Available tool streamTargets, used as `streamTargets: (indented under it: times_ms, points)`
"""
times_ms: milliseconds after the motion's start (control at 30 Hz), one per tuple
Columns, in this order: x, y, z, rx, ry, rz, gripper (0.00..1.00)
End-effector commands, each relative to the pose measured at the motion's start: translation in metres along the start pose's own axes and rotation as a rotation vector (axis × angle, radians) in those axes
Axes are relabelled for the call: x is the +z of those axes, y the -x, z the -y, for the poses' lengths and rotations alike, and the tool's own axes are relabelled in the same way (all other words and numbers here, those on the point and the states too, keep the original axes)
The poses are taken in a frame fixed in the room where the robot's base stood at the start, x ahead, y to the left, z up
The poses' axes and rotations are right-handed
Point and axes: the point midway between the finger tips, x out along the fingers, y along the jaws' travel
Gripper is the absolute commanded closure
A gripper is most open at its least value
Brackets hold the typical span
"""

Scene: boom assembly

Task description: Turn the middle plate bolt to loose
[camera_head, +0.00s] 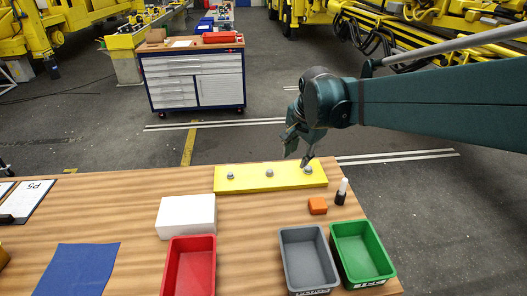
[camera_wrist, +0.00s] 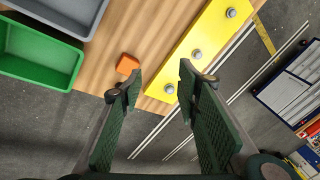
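A yellow plate (camera_head: 250,180) lies along the table's far edge with three grey bolts in a row. The middle bolt (camera_head: 270,173) stands between the left bolt (camera_head: 230,176) and the right bolt (camera_head: 308,170). In the wrist view the middle bolt (camera_wrist: 197,53) is beyond the fingertips, and the right bolt (camera_wrist: 169,89) shows between them. My gripper (camera_head: 298,156) is near the plate's right end, fingers pointing down. In the wrist view my gripper (camera_wrist: 156,83) is open, with nothing between the fingers. I cannot tell its exact height over the plate.
An orange block (camera_head: 317,205) and a black-and-white bottle (camera_head: 342,192) stand near the plate's right end. A white box (camera_head: 187,216), a red bin (camera_head: 190,265), a grey bin (camera_head: 308,258) and a green bin (camera_head: 361,252) are nearer.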

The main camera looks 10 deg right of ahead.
Motion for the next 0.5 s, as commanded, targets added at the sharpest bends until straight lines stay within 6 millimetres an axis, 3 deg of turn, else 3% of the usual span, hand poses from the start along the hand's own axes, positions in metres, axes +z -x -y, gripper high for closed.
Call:
streamTargets:
  times_ms: [500]
  points:
    - [-0.031,-0.053,0.068,0.082,-0.302,0.037,0.67]
